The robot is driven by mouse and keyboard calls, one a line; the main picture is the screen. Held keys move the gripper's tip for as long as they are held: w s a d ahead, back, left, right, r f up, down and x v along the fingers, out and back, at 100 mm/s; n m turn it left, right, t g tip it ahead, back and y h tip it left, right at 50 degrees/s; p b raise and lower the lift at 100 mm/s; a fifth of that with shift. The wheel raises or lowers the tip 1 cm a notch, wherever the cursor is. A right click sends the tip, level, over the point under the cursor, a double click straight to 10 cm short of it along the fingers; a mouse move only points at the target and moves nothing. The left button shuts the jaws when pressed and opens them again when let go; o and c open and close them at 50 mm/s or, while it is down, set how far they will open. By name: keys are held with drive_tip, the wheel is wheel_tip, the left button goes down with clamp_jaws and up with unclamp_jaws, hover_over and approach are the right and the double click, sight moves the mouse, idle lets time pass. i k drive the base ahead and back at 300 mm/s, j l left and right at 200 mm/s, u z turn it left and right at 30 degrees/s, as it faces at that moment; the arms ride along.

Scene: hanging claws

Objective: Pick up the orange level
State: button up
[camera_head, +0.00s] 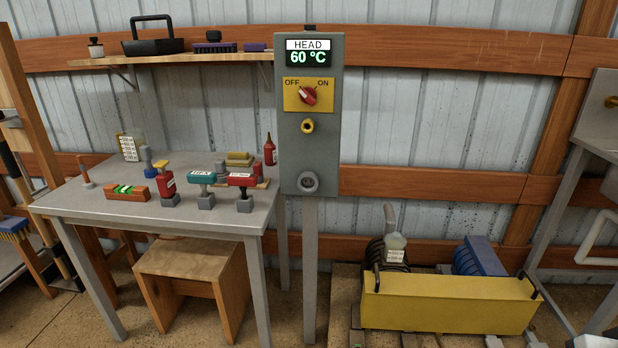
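The orange level (127,193) is a short orange-brown bar with a green vial window on top. It lies flat on the left part of the grey table (225,223), close to the front edge. A red-handled tool (166,186) stands just to its right, and a small reddish upright tool (85,172) stands to its left.
A grey control post (311,120) rises at the table's right. A wooden stool (192,268) sits under the table, and a yellow bin (449,303) stands right.

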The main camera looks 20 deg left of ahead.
sight(138, 193)
drive_tip(key=u, duration=1.95)
drive_tip(key=z, duration=2.2)
drive_tip(key=u, duration=1.9)
